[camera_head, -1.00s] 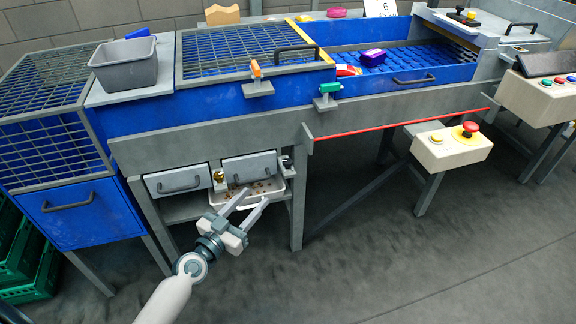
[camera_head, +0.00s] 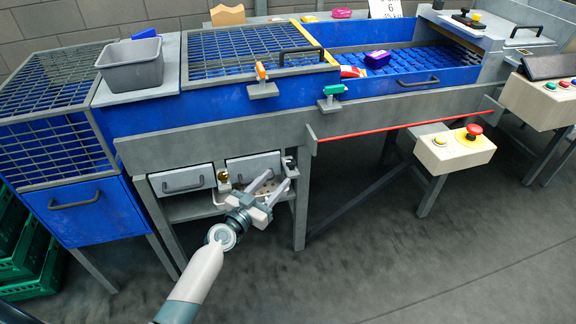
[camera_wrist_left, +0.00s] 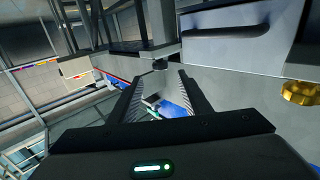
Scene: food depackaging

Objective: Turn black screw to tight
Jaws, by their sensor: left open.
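The black screw (camera_head: 291,162) is small and dark at the right end of the drawer row, beside the right drawer (camera_head: 252,167). In the left wrist view a small dark knob (camera_wrist_left: 160,64), which looks like this screw, shows just beyond and between the fingertips. My left gripper (camera_head: 277,179) is open and empty in front of the right drawer, a little below and left of the screw. Its spread fingers (camera_wrist_left: 160,78) also show in the wrist view, apart from the knob. The screw's fine shape is too small to tell. My right gripper is not in view.
A gold knob (camera_head: 222,176) sits between the left drawer (camera_head: 183,180) and the right one. A white perforated tray (camera_head: 234,197) lies below, partly hidden by my gripper. A table leg (camera_head: 301,215) stands close on the right. The floor in front is clear.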

